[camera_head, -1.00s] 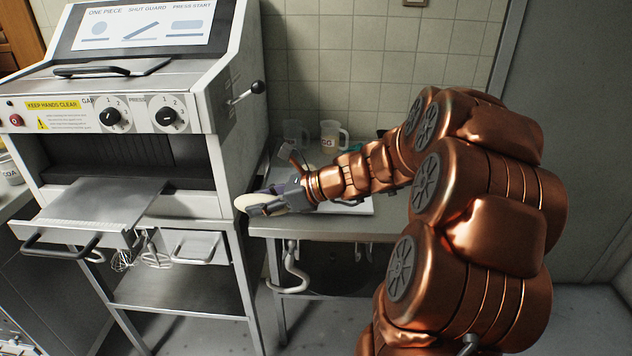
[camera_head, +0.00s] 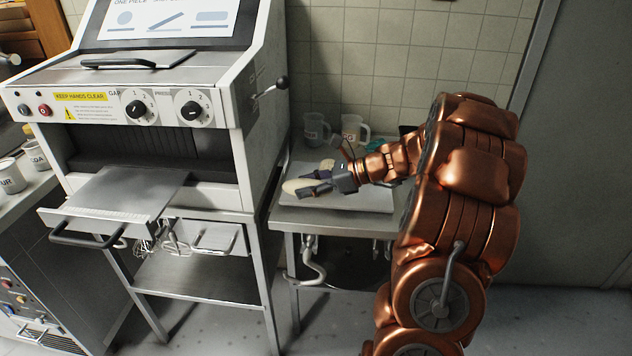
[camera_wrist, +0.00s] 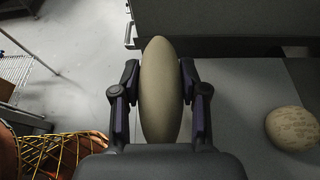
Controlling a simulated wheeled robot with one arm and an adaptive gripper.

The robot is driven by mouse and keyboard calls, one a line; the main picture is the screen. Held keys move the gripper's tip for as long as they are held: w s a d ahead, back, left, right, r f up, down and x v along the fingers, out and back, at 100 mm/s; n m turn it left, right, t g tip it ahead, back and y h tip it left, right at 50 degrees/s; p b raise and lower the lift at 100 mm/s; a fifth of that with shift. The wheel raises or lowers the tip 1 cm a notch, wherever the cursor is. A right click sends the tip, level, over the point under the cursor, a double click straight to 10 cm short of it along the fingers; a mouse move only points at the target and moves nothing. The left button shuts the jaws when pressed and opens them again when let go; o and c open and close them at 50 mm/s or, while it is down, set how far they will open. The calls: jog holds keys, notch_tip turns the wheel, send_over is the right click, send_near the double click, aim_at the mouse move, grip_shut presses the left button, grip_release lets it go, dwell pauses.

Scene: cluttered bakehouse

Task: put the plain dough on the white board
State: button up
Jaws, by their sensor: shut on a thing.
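My gripper (camera_head: 310,186) is shut on the plain dough (camera_head: 294,186), a smooth, pale, long oval piece. In the wrist view the plain dough (camera_wrist: 161,90) stands lengthwise between the two dark fingers (camera_wrist: 160,92). In the head view it appears over the left part of the white board (camera_head: 360,200), which lies on a steel table. Its height above the board is hard to tell. A second dough piece (camera_head: 326,164), behind my gripper, looks speckled in the wrist view (camera_wrist: 292,128), where it lies to the right, apart from the held piece.
A large press machine (camera_head: 150,120) with a protruding tray (camera_head: 125,190) stands left of the table (camera_head: 290,221). A whisk (camera_head: 148,243) hangs under the press tray.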

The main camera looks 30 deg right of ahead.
jog(key=shift+w+d+f+p, duration=0.25)
jog(key=shift+w+d, duration=0.75)
jog(key=shift+d, duration=0.25)
jog(key=shift+w+d+f+p, duration=0.1)
jog(key=shift+w+d+p, duration=0.15)
jog(key=shift+w+d, duration=0.85)
jog(key=shift+d+f, duration=0.2)
jog(key=shift+f+p, duration=0.3)
jog(key=shift+f, duration=1.25)
jog(key=o, duration=0.8)
jog(key=shift+s+f, duration=0.1)
jog(key=shift+f, duration=0.05)
jog(key=shift+o, duration=0.2)
jog(key=shift+s+d+r, duration=0.1)
jog(key=shift+d+r, duration=0.05)
jog(key=shift+r, duration=0.1)
jog(key=b+v, duration=0.1)
jog(key=v, duration=1)
jog(key=shift+s+d+r, duration=0.1)
jog(key=shift+s+d, duration=0.1)
